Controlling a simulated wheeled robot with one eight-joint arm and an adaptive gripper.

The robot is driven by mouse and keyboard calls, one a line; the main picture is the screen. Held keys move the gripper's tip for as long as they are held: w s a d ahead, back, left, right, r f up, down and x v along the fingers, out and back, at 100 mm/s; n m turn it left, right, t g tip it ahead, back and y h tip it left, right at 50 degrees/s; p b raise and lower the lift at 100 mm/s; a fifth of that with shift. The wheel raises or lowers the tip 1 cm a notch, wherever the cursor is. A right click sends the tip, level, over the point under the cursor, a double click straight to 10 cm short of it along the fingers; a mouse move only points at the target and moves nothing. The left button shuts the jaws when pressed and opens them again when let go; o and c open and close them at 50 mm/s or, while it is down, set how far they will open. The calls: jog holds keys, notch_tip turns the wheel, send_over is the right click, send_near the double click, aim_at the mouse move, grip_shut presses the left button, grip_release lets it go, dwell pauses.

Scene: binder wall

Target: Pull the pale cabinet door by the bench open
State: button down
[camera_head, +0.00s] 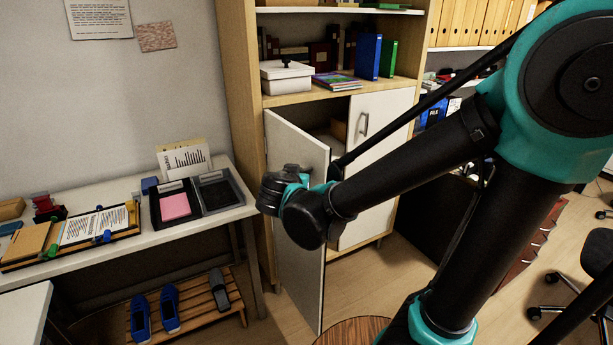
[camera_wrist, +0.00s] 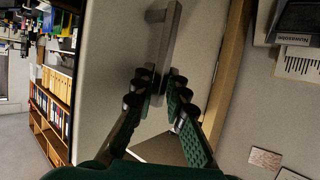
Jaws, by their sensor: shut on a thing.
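The pale cabinet door (camera_head: 300,270) by the bench stands partly open, swung out from its hinge side at the left. Its outer face fills much of the wrist view (camera_wrist: 110,60). A grey bar handle (camera_wrist: 172,42) is fixed to it. My gripper (camera_wrist: 160,97) is shut on the lower part of this handle in the wrist view, with a finger on each side. In the head view my wrist and forearm hide the handle and the fingertips.
The bench (camera_head: 110,250) stands left of the door, with black trays (camera_head: 215,192) near its right end. The right cabinet door (camera_head: 385,115) is closed. A dark interior shows behind the open door. A slatted rack (camera_head: 195,310) with shoes stands under the bench. A round wooden top (camera_head: 350,332) is at the bottom.

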jog(key=shift+w+a+r, duration=0.2)
jog(key=shift+a+r, duration=0.15)
jog(key=shift+a, duration=0.15)
jog(key=c, duration=1.8)
grip_release()
jog(key=shift+w+f, duration=0.1)
jog(key=shift+o, duration=0.2)
jog(key=v, duration=1.2)
jog(key=shift+f, duration=0.25)
jog(key=shift+d, duration=0.1)
